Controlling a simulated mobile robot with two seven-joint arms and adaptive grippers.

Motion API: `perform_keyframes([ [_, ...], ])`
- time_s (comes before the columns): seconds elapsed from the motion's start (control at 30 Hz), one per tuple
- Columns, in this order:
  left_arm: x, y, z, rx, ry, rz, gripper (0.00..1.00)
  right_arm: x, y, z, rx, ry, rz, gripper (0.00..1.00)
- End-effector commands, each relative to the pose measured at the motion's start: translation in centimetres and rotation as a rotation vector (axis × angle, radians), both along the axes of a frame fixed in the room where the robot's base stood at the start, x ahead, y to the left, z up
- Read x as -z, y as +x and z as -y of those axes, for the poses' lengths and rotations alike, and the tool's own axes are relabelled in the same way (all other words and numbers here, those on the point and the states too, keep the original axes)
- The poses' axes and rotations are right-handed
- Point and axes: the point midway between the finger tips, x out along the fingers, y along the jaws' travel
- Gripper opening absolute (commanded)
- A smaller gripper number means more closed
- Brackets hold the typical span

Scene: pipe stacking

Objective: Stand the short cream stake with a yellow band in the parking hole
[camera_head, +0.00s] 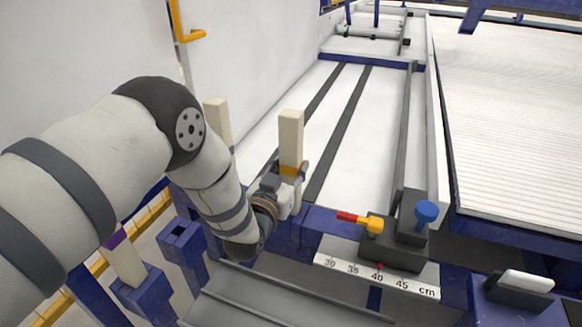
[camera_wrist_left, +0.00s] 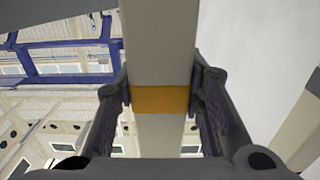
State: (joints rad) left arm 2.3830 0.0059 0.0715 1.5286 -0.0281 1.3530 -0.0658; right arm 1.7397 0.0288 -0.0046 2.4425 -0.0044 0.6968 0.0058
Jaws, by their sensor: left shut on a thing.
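The short cream stake with a yellow band (camera_head: 291,135) stands upright in my left gripper (camera_head: 290,180), above the near end of the white bed. In the left wrist view the gripper's two fingers are on either side of the stake (camera_wrist_left: 160,125) at the yellow band. My right gripper is not in view.
A second cream stake (camera_head: 217,115) stands behind my left arm. A cream stake with a purple band (camera_head: 124,258) stands in another blue socket (camera_head: 140,290). A dark stop block with a blue knob (camera_head: 426,212) sits by a centimetre scale (camera_head: 375,275).

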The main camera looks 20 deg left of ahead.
Motion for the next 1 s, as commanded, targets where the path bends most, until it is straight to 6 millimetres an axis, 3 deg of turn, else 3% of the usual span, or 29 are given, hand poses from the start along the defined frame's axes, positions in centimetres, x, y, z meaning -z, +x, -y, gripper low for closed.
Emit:
perform_keyframes([
  [0.83,-8.8,0.1,0.0,-0.001,0.000,0.007,0.00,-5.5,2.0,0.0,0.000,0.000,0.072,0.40],
  [1.0,-9.0,0.0,0.0,-0.001,0.000,0.003,0.00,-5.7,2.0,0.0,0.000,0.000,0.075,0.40],
])
